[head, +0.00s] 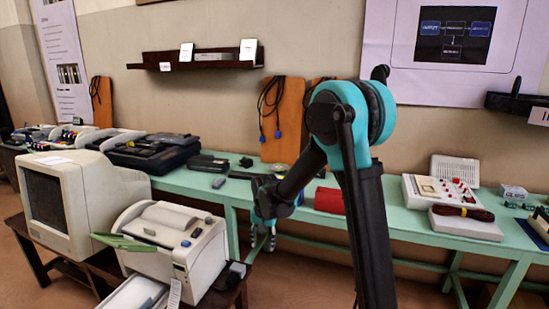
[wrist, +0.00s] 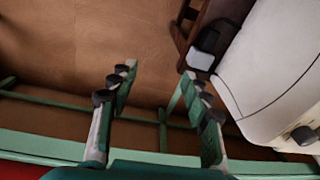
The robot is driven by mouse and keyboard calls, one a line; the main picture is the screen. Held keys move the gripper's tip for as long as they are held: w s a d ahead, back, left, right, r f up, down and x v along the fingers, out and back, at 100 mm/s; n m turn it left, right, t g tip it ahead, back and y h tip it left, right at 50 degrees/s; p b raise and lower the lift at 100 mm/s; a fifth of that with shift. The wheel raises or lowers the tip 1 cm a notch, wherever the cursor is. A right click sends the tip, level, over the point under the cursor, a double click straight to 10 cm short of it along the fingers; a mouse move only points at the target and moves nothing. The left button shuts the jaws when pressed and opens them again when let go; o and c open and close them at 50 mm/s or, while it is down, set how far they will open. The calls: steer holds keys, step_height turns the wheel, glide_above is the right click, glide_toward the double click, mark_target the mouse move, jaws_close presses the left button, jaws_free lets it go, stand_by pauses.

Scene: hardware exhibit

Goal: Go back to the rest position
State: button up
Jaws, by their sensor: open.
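My gripper (head: 264,236) hangs pointing down at the front edge of the green bench (head: 390,233), just right of the white printer (head: 172,240) in the head view. In the wrist view my gripper (wrist: 157,76) has its two fingers spread apart, with nothing between them. Behind the fingers are the brown floor and green bench rails. My arm is bent, with its elbow high in front of the wall and its forearm sloping down to the left. The forearm hides part of the bench.
A beige monitor (head: 88,200) stands left of the printer on a low brown table (head: 28,235). A red object (head: 329,200) lies on the bench behind my arm. White devices (head: 440,192) stand at the right.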

steer(key=s+d+r+n+t, duration=0.1)
steer(key=s+d+r, duration=0.1)
steer(key=s+d, duration=0.4)
steer(key=s+d+r+t, duration=0.1)
steer(key=s+d+r, duration=0.15)
steer(key=d, duration=0.55)
steer(key=s+d+f+n, duration=0.1)
steer(key=s+d, duration=0.4)
steer(key=s, duration=0.2)
steer(key=s+d+f+t, duration=0.1)
steer(key=s+d, duration=0.3)
steer(key=s, duration=0.3)
steer(key=shift+d+f+n+h, duration=0.25)
steer(key=shift+d+n+h, duration=0.05)
steer(key=shift+d+n, duration=0.1)
